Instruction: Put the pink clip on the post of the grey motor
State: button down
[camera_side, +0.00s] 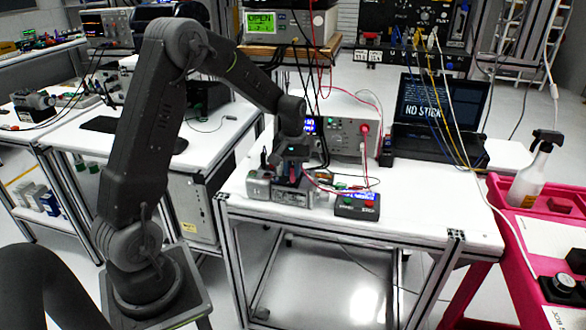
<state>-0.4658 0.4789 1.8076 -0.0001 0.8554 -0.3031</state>
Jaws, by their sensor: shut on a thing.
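The grey motor (259,187) sits on the white workbench near its front left part, low and blocky with metal-coloured parts. My gripper (292,178) is right above the motor area, pointing down, and its jaws are shut on the pink clip. Only a small pink-red patch shows between the jaws; the clip's outline is too small to make out. The post of the motor is hidden behind my gripper, so I cannot tell whether the clip touches it.
A dark box with green and red buttons (357,205) stands just right of the motor. A power supply (345,130) and a laptop (437,112) stand behind, with loose cables. The bench's right part is clear. A pink cart (515,270) with a spray bottle (532,172) is at right.

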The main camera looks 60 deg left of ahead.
jog(key=shift+f, duration=0.2)
dwell(0.5)
jog(key=c, duration=1)
grip_release()
jog(key=shift+r, duration=0.15)
jog(key=shift+r, duration=3.4)
